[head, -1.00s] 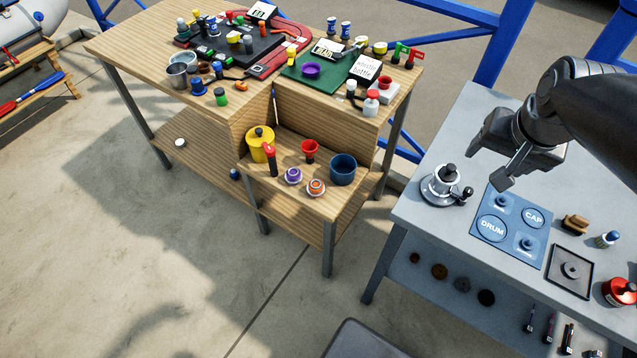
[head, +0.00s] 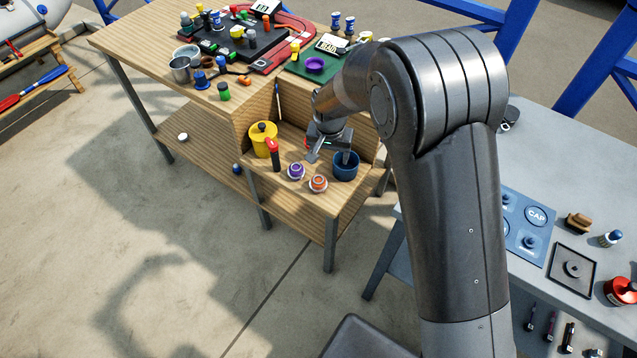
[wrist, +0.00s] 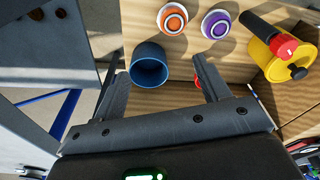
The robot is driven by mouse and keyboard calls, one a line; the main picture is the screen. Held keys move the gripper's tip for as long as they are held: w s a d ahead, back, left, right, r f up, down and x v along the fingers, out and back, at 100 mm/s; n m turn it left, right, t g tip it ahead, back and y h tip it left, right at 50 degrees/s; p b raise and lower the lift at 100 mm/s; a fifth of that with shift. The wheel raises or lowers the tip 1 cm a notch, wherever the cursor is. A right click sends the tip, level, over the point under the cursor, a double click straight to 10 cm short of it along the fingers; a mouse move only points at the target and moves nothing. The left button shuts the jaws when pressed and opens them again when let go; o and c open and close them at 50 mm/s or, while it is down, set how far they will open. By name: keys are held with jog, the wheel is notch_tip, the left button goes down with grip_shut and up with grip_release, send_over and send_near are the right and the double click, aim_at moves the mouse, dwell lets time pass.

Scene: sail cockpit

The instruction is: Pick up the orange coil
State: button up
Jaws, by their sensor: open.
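The orange coil (head: 318,183) is a small orange and white ring near the front edge of the low wooden shelf. It also shows at the top of the wrist view (wrist: 172,19). A purple coil (head: 296,171) of like shape sits beside it, to its left in the head view. My gripper (head: 329,158) is over the shelf, behind the orange coil. In the wrist view my gripper (wrist: 157,72) has its fingers wide apart with nothing held. The orange coil lies beyond the fingertips, not between them.
A blue cup (head: 346,166) stands right of the coil, close to one finger in the wrist view. A yellow pot (head: 263,140) and a red-topped black handle (head: 273,153) stand to the left.

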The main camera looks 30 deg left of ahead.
send_over(318, 180)
jog(key=f, duration=0.4)
jog(key=shift+s+f, duration=0.1)
jog(key=shift+s, duration=0.2)
jog(key=f, duration=0.4)
jog(key=shift+w+f, duration=0.2)
jog(key=shift+f, duration=0.1)
jog(key=shift+w+f, duration=0.15)
jog(key=shift+f, duration=1.3)
jog(key=shift+w+f, duration=0.1)
jog(key=shift+f, duration=1.35)
jog(key=shift+c, duration=0.3)
jog(key=c, duration=0.9)
